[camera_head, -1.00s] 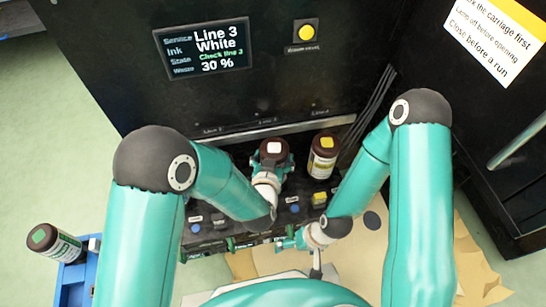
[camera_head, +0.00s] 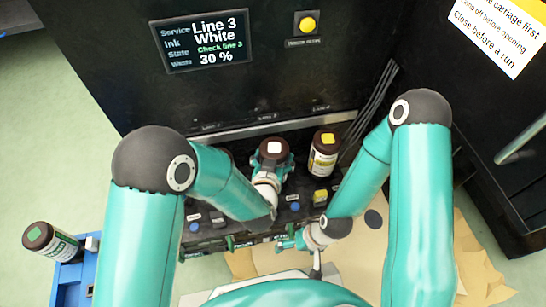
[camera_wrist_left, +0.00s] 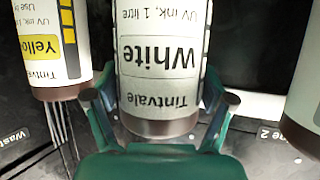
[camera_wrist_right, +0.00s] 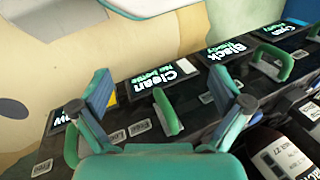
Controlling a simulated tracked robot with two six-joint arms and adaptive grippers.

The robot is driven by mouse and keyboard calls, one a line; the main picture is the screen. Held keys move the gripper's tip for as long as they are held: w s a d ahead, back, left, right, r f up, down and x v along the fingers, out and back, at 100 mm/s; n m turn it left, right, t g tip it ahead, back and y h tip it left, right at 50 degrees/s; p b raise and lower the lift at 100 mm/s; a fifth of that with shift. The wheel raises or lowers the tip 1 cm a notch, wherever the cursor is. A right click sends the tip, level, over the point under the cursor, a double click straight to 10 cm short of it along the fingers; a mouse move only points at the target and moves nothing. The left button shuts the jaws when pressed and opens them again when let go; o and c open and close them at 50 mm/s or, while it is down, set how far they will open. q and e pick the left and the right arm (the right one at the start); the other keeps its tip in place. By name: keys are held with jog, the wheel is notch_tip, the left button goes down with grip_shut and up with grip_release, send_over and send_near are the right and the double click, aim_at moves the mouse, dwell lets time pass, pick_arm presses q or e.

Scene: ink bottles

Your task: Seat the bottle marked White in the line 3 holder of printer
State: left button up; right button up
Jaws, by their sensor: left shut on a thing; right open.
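The White bottle (camera_head: 273,150), brown-capped with a white square on top, stands upright at the printer's dark front (camera_head: 110,60). In the left wrist view the White label (camera_wrist_left: 160,55) is between the fingers, upside down in the picture. I cannot tell whether its base is seated, and the holder under it is hidden. The printer screen (camera_head: 205,42) reads Line 3, White, Check line 3, Waste 30 %. My right gripper (camera_head: 288,241) is open and empty, above small screens and green handles (camera_wrist_right: 167,112).
The Yellow bottle (camera_head: 324,155) stands just right of the White one. Another bottle (camera_wrist_left: 305,100) is close on the other side in the left wrist view. Cables (camera_head: 372,108) hang behind the Yellow bottle.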

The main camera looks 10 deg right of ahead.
dwell(0.3)
pick_arm(q)
jog(key=o, duration=1.3)
jog(key=shift+o, duration=0.7)
jog(key=shift+f, duration=0.15)
jog(key=shift+s, duration=0.15)
